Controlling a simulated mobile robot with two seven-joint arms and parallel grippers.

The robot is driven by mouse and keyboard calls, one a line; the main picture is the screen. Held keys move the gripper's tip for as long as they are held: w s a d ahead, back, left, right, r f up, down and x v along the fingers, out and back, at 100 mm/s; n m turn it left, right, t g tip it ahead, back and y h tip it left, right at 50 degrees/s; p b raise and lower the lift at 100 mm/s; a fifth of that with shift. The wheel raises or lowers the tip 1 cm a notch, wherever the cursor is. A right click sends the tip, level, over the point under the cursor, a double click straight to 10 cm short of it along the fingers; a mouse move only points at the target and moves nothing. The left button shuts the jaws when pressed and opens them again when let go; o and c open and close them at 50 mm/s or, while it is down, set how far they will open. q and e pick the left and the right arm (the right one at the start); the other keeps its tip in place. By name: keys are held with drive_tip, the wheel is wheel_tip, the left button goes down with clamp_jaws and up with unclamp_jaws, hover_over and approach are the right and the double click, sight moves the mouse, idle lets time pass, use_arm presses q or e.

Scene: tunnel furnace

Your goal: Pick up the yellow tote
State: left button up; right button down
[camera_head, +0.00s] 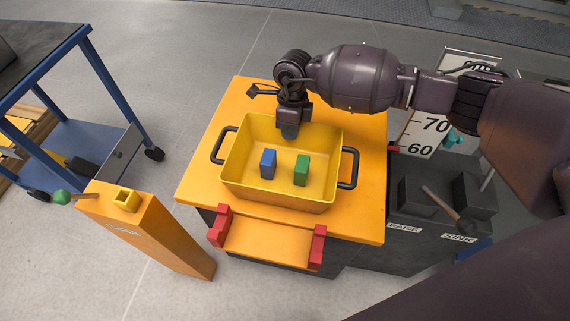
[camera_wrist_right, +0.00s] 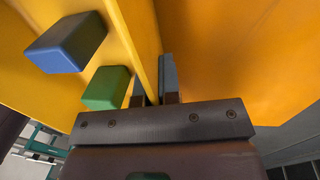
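The yellow tote (camera_head: 246,150) is an open box with a black handle at its left and right ends. It sits on an orange tabletop and holds a blue block (camera_head: 268,164) and a green block (camera_head: 301,171). My right gripper (camera_head: 289,131) points down at the tote's far wall. In the right wrist view, the fingers of my right gripper (camera_wrist_right: 155,88) lie close on either side of the thin yellow wall and appear shut on it. The blue block (camera_wrist_right: 66,43) and green block (camera_wrist_right: 106,88) show on the inner side. My left gripper is out of view.
The orange tabletop (camera_head: 370,205) has red brackets (camera_head: 318,247) at its front. A black console with levers (camera_head: 405,225) stands at right.

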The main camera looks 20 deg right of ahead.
drive_tip(key=shift+w+r, duration=0.1)
drive_tip(key=shift+r, duration=0.4)
use_arm(q)
drive_tip(key=p, duration=0.2)
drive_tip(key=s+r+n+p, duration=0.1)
drive_tip(key=p, duration=0.2)
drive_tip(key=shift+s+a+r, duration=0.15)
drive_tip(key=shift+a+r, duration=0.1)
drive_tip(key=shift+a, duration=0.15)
use_arm(e)
wheel_tip(320, 180, up, 19)
drive_tip(key=shift+r, duration=0.1)
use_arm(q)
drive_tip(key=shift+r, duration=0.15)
